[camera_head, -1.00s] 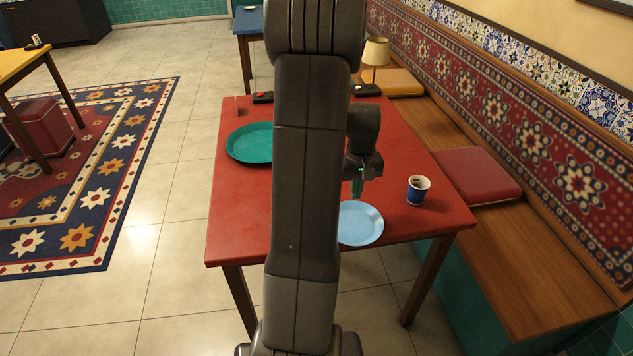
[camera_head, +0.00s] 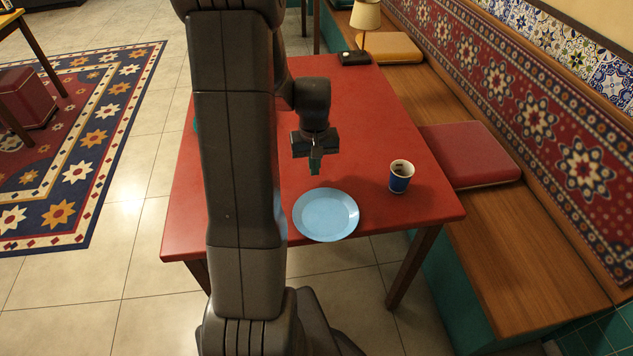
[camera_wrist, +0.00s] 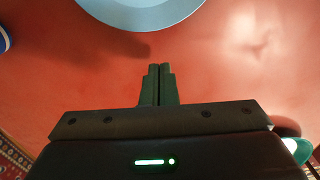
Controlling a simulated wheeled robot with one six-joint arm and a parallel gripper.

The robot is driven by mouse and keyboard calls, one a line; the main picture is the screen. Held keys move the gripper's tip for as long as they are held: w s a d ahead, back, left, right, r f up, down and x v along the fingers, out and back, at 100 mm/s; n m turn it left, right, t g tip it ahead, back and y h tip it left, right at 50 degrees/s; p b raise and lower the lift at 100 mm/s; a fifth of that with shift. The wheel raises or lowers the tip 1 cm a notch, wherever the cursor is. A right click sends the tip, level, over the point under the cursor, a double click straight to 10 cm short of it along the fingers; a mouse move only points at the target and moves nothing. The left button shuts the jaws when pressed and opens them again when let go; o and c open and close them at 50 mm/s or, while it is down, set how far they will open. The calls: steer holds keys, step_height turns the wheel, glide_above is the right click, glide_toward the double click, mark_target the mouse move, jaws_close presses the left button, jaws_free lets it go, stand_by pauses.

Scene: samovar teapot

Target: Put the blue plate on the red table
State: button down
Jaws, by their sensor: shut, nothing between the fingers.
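The light blue plate (camera_head: 326,215) lies flat on the red table (camera_head: 385,125) at its near edge. Part of the plate also shows at the top of the wrist view (camera_wrist: 143,6). My gripper (camera_head: 315,168) is above the red tabletop, just behind the plate in the head view and apart from it. Its two fingers (camera_wrist: 157,84) are together with nothing between them. My arm hides the left part of the table in the head view.
A blue and white cup (camera_head: 400,177) with dark contents stands right of the plate. A lamp (camera_head: 362,30) stands at the table's far end. A bench with a red cushion (camera_head: 468,154) runs along the right. A sliver of the teal plate (camera_head: 195,124) shows behind my arm.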

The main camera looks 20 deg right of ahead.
mark_target(317, 190)
steer(key=s, duration=0.3)
steer(key=s+a+f, duration=0.1)
steer(key=shift+s+a, duration=0.1)
steer(key=shift+s, duration=0.3)
steer(key=shift+w+f+b, duration=0.2)
steer(key=shift+f+b, duration=0.1)
steer(key=shift+f, duration=0.05)
steer(key=w+d, duration=0.1)
steer(key=w, duration=0.5)
steer(key=w+d+p, duration=0.1)
steer(key=w+d, duration=0.1)
steer(key=w, duration=0.4)
steer(key=w+d+p, duration=0.1)
steer(key=w, duration=0.5)
steer(key=shift+d, duration=0.25)
steer(key=shift+s, duration=0.15)
